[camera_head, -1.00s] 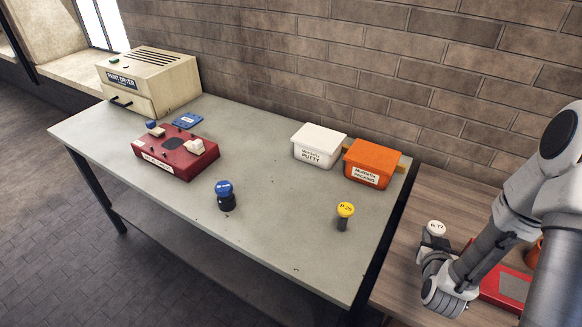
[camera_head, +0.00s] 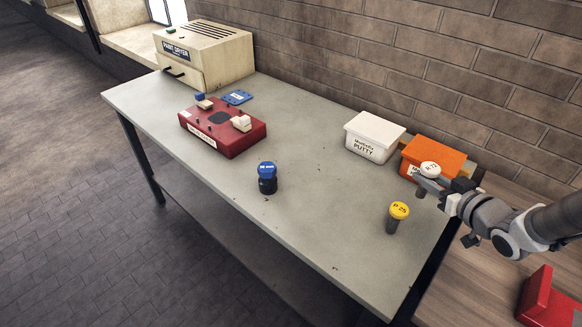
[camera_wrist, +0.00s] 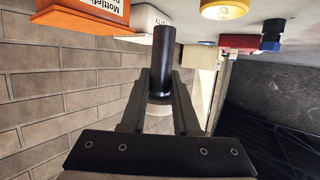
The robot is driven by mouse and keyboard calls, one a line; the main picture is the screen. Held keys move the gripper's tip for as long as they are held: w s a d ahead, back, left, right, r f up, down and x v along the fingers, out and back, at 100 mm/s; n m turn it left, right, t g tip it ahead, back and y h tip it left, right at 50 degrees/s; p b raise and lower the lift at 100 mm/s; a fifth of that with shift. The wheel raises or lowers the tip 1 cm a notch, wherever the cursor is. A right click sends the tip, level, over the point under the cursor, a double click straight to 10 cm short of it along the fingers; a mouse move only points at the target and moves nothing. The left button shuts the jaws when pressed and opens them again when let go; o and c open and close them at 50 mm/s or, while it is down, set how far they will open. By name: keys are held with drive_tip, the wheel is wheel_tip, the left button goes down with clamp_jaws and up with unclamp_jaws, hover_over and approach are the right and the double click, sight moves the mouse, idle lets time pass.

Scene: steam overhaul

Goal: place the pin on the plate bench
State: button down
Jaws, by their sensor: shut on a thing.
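My gripper (camera_head: 432,182) is shut on a pin with a round white labelled cap (camera_head: 430,168). It holds the pin above the right end of the grey-topped bench (camera_head: 310,215), in front of the orange box. In the wrist view the pin's dark shaft (camera_wrist: 163,58) stands between the fingers (camera_wrist: 161,95), with the white cap partly hidden behind them. A second pin, with a yellow cap marked P 25 (camera_head: 399,210), stands upright on the bench just left of and below my gripper. It also shows in the wrist view (camera_wrist: 225,8).
A white putty box (camera_head: 374,138) and an orange box (camera_head: 430,152) stand at the bench's back right. A blue-capped black item (camera_head: 267,178), a red fixture (camera_head: 225,132), a blue plate (camera_head: 237,97) and a paint dryer (camera_head: 205,55) are further left. The bench's front middle is clear.

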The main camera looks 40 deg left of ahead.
drive_tip(key=s+a+n+g+y+b, duration=0.1)
drive_tip(key=a, duration=0.1)
drive_tip(key=s+a+n+g+y+b, duration=0.1)
drive_tip(key=s+a+n+g, duration=0.1)
drive_tip(key=shift+r+g, duration=0.2)
drive_tip(key=shift+g, duration=0.1)
drive_tip(key=shift+s+a+n+g+y+b, duration=0.3)
drive_tip(key=shift+s+a+n+g+y, duration=0.15)
drive_tip(key=shift+n+g, duration=0.2)
drive_tip(key=shift+s+a+f+b, duration=0.9)
drive_tip(key=shift+s+a+f, duration=0.45)
drive_tip(key=shift+f, duration=0.45)
drive_tip(key=shift+s+a+f+b, duration=0.85)
drive_tip(key=shift+s+a+f, duration=0.55)
drive_tip(key=shift+f, duration=0.45)
drive_tip(key=shift+s+a+f+b, duration=0.9)
drive_tip(key=shift+s+a+f, duration=0.3)
drive_tip(key=shift+a+f, duration=0.45)
drive_tip(key=shift+d+f, duration=0.15)
drive_tip(key=shift+f, duration=0.15)
drive_tip(key=c, duration=0.7)
unclamp_jaws()
drive_tip(key=shift+o, duration=0.2)
